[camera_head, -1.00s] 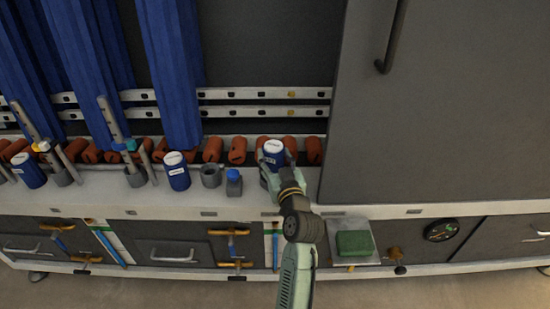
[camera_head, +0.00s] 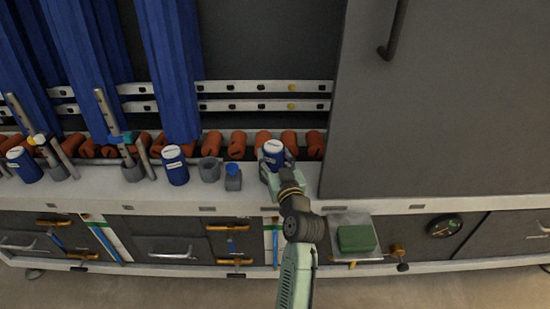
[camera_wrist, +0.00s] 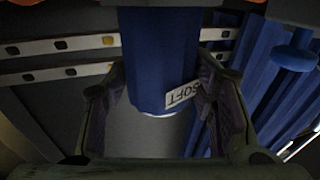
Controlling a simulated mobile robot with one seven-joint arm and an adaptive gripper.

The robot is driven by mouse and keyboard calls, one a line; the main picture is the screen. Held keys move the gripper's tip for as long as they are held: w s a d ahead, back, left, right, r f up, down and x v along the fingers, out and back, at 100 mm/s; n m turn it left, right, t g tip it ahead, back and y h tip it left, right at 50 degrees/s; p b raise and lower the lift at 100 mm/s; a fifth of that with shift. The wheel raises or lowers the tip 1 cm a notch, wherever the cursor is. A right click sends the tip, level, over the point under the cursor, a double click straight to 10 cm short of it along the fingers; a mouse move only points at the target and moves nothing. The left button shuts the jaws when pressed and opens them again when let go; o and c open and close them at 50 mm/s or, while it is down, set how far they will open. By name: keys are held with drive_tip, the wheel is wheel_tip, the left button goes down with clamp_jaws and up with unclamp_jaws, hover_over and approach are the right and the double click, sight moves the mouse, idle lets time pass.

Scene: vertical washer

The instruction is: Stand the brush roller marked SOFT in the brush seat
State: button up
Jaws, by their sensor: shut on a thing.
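A blue brush roller (camera_head: 274,158) with a white top stands upright in my gripper (camera_head: 277,163) above the shelf. In the wrist view the same roller (camera_wrist: 150,60) is between the two fingers of my gripper (camera_wrist: 160,100), and its white label reads SOFT. The fingers are shut on it. An open grey cup (camera_head: 210,170), which looks like the brush seat, stands on the shelf to the left of my gripper, apart from the held roller. Its inside looks empty. Whether the roller's bottom touches the shelf is hidden by my gripper.
A small grey bottle with a blue cap (camera_head: 233,177) stands between the cup and my gripper. Other blue rollers (camera_head: 174,164) (camera_head: 24,164) stand further left, near tilted rods (camera_head: 113,120) in grey holders. Orange cylinders (camera_head: 237,146) line the shelf's back. A grey panel (camera_head: 430,100) rises at right.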

drive_tip(key=shift+f, duration=0.25)
drive_tip(key=o, duration=1.4)
drive_tip(key=shift+c, duration=0.2)
drive_tip(key=shift+f, duration=0.1)
drive_tip(key=shift+s, duration=0.1)
drive_tip(key=v, duration=1.2)
